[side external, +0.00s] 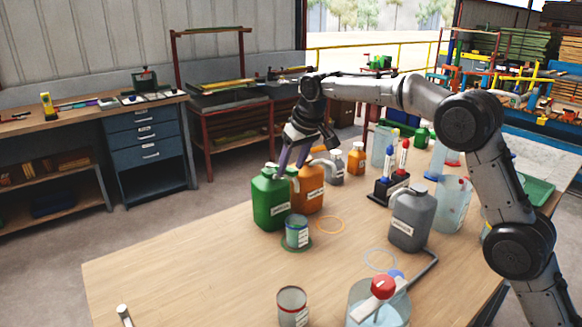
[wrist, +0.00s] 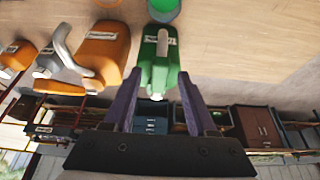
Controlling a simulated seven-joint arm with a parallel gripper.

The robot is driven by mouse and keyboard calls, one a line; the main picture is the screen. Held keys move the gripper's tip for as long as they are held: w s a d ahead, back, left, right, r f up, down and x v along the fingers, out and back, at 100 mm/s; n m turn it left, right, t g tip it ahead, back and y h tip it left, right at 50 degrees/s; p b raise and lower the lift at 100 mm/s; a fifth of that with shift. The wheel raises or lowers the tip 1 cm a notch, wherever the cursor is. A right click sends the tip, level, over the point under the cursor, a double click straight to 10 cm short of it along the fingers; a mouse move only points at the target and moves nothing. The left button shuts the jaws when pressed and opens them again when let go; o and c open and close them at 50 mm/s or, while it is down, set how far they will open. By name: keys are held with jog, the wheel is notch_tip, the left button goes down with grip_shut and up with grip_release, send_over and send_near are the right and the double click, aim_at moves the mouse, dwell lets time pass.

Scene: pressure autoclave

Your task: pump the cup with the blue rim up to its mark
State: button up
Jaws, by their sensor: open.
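The cup with the blue rim (side external: 297,238) stands upright on a green ring (side external: 284,246) on the table, close in front of the green jug. In the wrist view the cup (wrist: 163,4) is cut off by the top edge. Its fill level and mark are not readable. The green jug (side external: 268,206) has a green top near my gripper; the jug also shows in the wrist view (wrist: 151,46). My gripper (side external: 291,166) is open, pointing down, its purple fingers at the jug's top. In the wrist view the fingers (wrist: 157,78) lie either side of it; contact is unclear.
An orange jug (side external: 308,192) stands close right of the green one, a grey jug (side external: 411,222) farther right. A red-rimmed cup (side external: 292,309) and a clear vessel (side external: 365,307) with a red knob are at the front. The table's left front is mostly clear.

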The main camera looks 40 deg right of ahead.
jog(key=shift+w+f, duration=0.25)
jog(key=shift+f, duration=0.35)
grip_shut()
dwell(1.1)
